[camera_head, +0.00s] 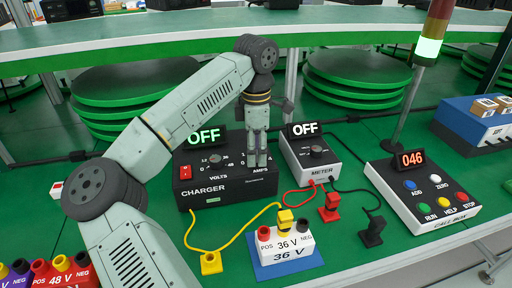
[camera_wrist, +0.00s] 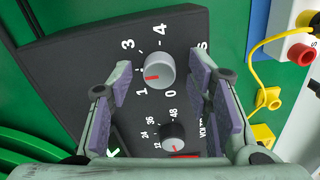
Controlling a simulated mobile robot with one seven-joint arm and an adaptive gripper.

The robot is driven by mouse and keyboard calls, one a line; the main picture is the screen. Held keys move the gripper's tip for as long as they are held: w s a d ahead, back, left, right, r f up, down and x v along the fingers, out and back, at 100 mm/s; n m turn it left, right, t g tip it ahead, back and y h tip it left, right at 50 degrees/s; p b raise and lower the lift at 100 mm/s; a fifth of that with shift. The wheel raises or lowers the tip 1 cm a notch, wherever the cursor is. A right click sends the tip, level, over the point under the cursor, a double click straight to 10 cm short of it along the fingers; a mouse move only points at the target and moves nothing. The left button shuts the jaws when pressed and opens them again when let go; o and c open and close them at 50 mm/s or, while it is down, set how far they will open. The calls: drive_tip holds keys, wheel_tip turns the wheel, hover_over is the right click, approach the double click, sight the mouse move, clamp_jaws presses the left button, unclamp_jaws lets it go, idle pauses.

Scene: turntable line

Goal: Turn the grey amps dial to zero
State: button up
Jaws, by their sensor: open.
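The charger (camera_head: 227,187) is a black box on the green table, with its display reading OFF. The grey amps dial (camera_wrist: 160,68) shows in the wrist view; its red mark points left, on the side of the 1 and away from the 0. In the head view that dial is hidden behind my gripper (camera_head: 258,163), which points down over the charger's right part. In the wrist view my gripper (camera_wrist: 162,80) is open, with one finger to each side of the grey dial. I cannot tell whether the fingers touch it.
The black volts dial (camera_wrist: 173,136) sits close to the amps dial. A red switch (camera_head: 185,172) is on the charger's left. The meter (camera_head: 312,158) stands right of the charger, the 36 V block (camera_head: 286,246) in front, and the call box (camera_head: 424,196) at the right.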

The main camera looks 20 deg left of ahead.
clamp_jaws()
idle(0.6)
drive_tip(key=shift+n, duration=0.3)
drive_tip(key=n+b, duration=0.2)
drive_tip(key=n, duration=0.1)
drive_tip(key=shift+f+n, duration=0.1)
drive_tip(key=shift+n, duration=0.3)
drive_tip(key=n+b, duration=0.1)
drive_tip(key=n, duration=0.4)
drive_tip(key=shift+b, duration=0.35)
drive_tip(key=n+b, duration=0.1)
drive_tip(key=n, duration=0.4)
drive_tip(key=shift+n, duration=0.4)
drive_tip(key=n+b, duration=0.1)
drive_tip(key=n, duration=0.3)
drive_tip(key=shift+n, duration=0.3)
